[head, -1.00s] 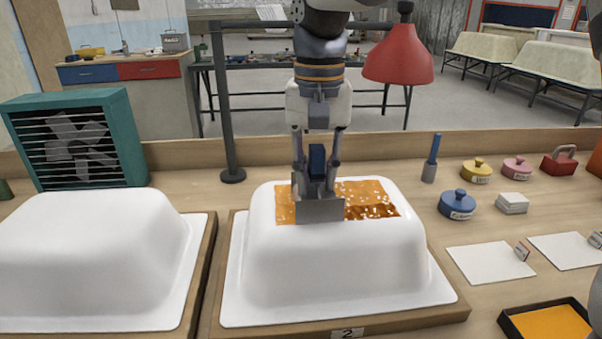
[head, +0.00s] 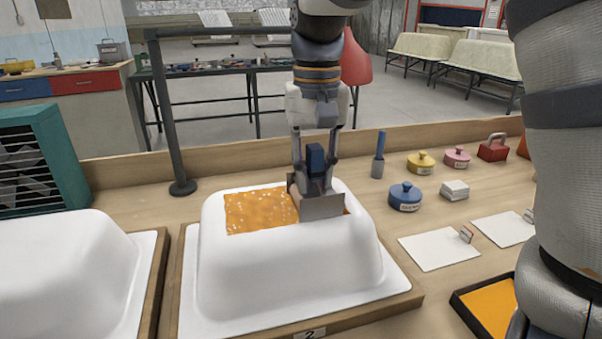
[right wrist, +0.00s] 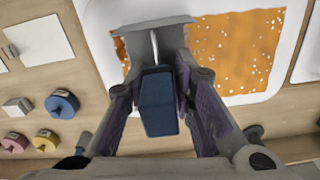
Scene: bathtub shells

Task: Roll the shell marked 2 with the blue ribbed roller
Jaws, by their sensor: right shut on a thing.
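The shell marked 2 is a white upturned tub shell (head: 290,265) on a wooden board, with the "2" label (head: 310,333) on its front edge. An orange resin patch (head: 260,210) with small white specks covers part of its top; the patch also shows in the right wrist view (right wrist: 235,50). My right gripper (head: 315,180) is shut on the blue handle (right wrist: 157,103) of a tool with a wide grey head (head: 322,207). The head is at the right part of the patch; ribs are not clear, and contact is hard to tell. My left gripper is not in view.
A second white shell (head: 60,265) stands at left, beside a teal fan (head: 40,165). A dark post (head: 170,110) rises behind shell 2. To the right are a blue-handled tool (head: 379,150), a blue pot (head: 405,196), white sheets (head: 440,251) and an orange tray (head: 492,308).

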